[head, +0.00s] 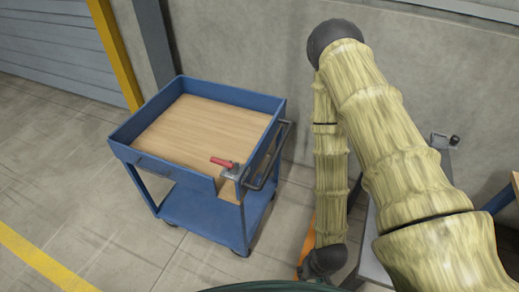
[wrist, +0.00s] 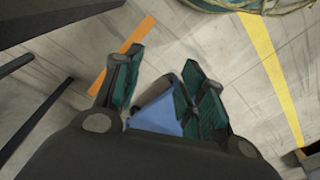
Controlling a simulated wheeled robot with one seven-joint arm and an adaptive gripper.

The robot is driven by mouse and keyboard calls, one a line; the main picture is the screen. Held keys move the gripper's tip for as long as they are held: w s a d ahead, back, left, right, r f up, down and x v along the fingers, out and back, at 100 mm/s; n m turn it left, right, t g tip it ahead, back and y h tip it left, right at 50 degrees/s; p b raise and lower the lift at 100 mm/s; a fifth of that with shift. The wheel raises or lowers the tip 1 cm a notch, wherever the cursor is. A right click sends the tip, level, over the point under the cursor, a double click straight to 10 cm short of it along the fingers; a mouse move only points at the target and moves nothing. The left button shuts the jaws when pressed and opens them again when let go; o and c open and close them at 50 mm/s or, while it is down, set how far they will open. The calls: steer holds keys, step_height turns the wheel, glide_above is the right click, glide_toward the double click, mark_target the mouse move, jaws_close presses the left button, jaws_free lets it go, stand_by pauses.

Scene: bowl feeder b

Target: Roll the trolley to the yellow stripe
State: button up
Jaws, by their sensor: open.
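The blue trolley (head: 187,207) stands upright on the floor left of centre in the head view, with a wood-coloured top tray and a lower shelf. Its dark push handle (head: 272,157) is on the right side. A red-gripped lever (head: 222,162) sits at the near right corner. The yellow stripe (head: 40,262) runs along the floor at lower left, apart from the trolley. My gripper (wrist: 163,68) is open in the wrist view, pointing towards the floor. A blue surface (wrist: 165,118) shows between its fingers; I cannot tell what it is. In the head view, my gripper hangs right of the trolley, apart from the handle.
A concrete wall (head: 230,50) stands behind the trolley. A yellow post (head: 117,50) and a grey shutter (head: 45,50) are at the back left. An orange floor mark (wrist: 122,53) lies near my gripper. Floor between trolley and stripe looks clear.

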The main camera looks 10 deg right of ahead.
steer(key=w+f+m+t+y+b, duration=0.25)
steer(key=w+b, duration=0.25)
steer(key=w, duration=0.7)
steer(key=m+t+y+b, duration=0.65)
steer(key=t+b, duration=0.35)
steer(key=b, duration=0.4)
glide_toward(277, 152)
steer(key=shift+h, duration=0.4)
steer(key=x, duration=1)
steer(key=shift+w+f+b, duration=0.35)
steer(key=shift+c, duration=0.5)
jaws_close()
